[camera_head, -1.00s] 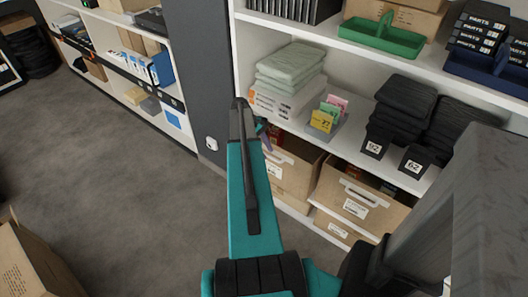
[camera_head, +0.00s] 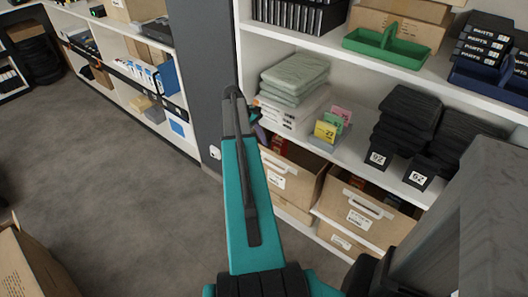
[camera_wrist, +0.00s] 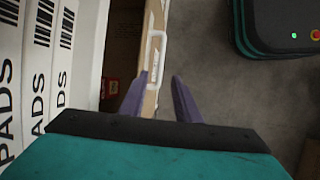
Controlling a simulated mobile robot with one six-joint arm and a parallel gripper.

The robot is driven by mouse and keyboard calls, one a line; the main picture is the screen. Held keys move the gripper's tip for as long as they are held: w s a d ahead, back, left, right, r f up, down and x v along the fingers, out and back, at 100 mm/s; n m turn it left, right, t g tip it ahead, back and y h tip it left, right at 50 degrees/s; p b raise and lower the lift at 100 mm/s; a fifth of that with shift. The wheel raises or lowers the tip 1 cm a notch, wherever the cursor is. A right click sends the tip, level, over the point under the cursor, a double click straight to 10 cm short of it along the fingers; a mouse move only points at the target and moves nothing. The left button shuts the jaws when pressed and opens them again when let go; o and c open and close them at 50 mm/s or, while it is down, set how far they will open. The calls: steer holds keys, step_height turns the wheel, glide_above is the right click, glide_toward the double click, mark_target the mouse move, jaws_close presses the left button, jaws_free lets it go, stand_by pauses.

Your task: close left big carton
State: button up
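The left big carton (camera_head: 285,184) is a tan drawer-like box on the lower shelf, with a white handle and label on its front. Its top is open and red contents show inside. In the wrist view its front wall (camera_wrist: 151,85) with the white handle runs up the middle. My gripper (camera_wrist: 160,82) has its two purple fingers apart, with the carton wall in line with the gap. I cannot tell whether they touch it. In the head view my arm hides most of the gripper; only a finger shows, just above the carton.
A similar open carton (camera_head: 362,216) stands to the right. White boxes (camera_wrist: 42,70) marked PADS lie close left of my gripper. The shelf above holds folded cloth (camera_head: 292,75), cards (camera_head: 328,131) and black stacks. Another carton (camera_head: 28,270) stands on the floor; the grey floor between is clear.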

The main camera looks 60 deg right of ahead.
steer(key=shift+v, duration=1.9)
steer(key=shift+w, duration=0.1)
